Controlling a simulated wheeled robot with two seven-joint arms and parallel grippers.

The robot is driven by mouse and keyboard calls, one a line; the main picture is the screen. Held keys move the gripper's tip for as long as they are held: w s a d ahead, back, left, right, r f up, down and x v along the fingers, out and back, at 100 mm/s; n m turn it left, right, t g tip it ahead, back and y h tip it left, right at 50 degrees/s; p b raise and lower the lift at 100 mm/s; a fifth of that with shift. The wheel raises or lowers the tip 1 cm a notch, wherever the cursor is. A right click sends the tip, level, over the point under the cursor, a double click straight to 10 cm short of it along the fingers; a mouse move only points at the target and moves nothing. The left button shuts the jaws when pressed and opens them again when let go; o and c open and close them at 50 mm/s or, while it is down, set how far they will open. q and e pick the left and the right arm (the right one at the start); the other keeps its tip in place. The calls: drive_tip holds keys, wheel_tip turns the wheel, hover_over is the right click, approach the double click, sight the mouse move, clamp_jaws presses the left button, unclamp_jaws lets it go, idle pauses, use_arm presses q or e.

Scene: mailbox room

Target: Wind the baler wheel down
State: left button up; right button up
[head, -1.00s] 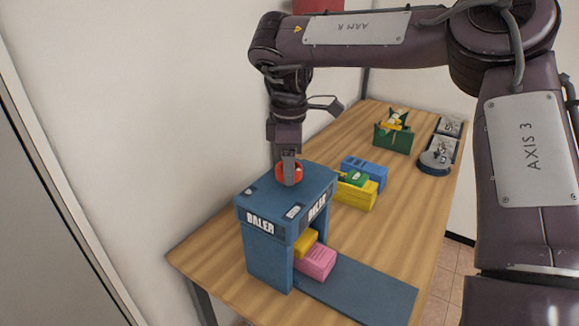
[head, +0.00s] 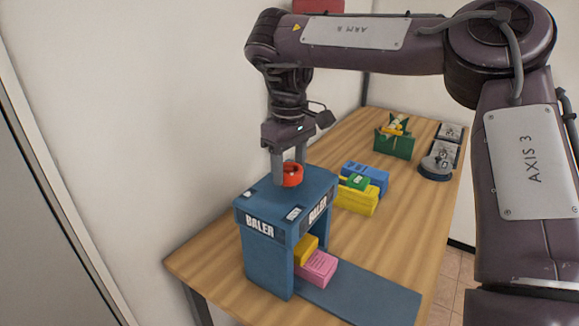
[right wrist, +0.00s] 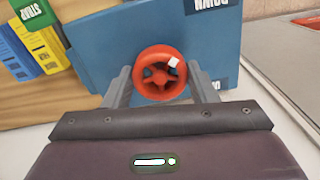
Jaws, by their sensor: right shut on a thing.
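The blue baler (head: 264,262) stands on the wooden table, with BALER labels on its sides. Its red wheel (head: 292,174) sits on top. My right gripper (head: 289,171) points down over the baler, with one finger on each side of the wheel, shut on its rim. In the right wrist view the red wheel (right wrist: 160,73) shows spokes and a white mark at its upper right, and part of a DOWN label is on the baler top. A yellow block (head: 305,248) and a pink block (head: 317,269) lie in the baler's opening. My left gripper is out of view.
A blue plate (head: 362,300) extends from the baler's opening. Blue, yellow and green blocks (head: 360,190) lie behind the baler. A green holder (head: 394,146) and dark trays stand farther back. A white wall borders the left.

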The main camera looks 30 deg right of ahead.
sight(289, 168)
drive_tip(key=shift+w+r, duration=0.1)
drive_tip(key=shift+r, duration=0.05)
idle(0.3)
drive_tip(key=o, duration=1)
wheel_tip(289, 168, up, 8)
drive_tip(key=p, duration=0.7)
drive_tip(key=shift+f, duration=0.2)
